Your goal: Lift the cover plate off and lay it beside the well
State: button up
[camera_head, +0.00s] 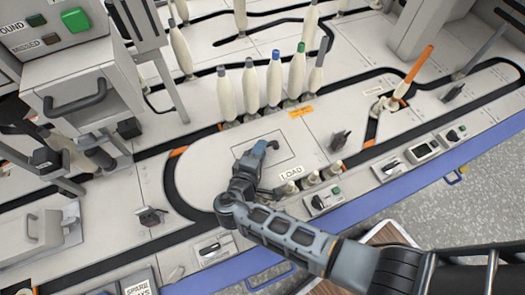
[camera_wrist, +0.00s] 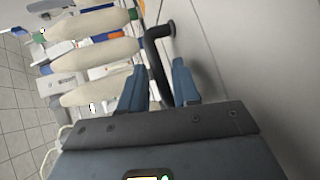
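The cover plate shows in the head view as a thin-outlined square panel (camera_head: 284,148) lying flat in the pale deck, above the LOAD label. My gripper (camera_head: 268,146) is low over its left part and hides some of it. In the wrist view a black bar handle (camera_wrist: 160,48) stands on a pale grey surface. My gripper's two blue fingers (camera_wrist: 161,84) are apart, one on each side of the handle's near part. The handle nearly fills the gap, but I see no clear contact on both sides. The well is not visible.
A row of upright cream bobbins (camera_head: 251,90) stands just behind the panel. A black knob (camera_head: 340,140) is to its right and short pegs (camera_head: 312,179) are in front. A dark track groove (camera_head: 180,205) loops around this area. Bare deck (camera_head: 205,165) lies left of the panel.

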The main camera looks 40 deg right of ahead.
jog(key=shift+c, duration=0.5)
grip_shut()
jog(key=shift+r, duration=0.1)
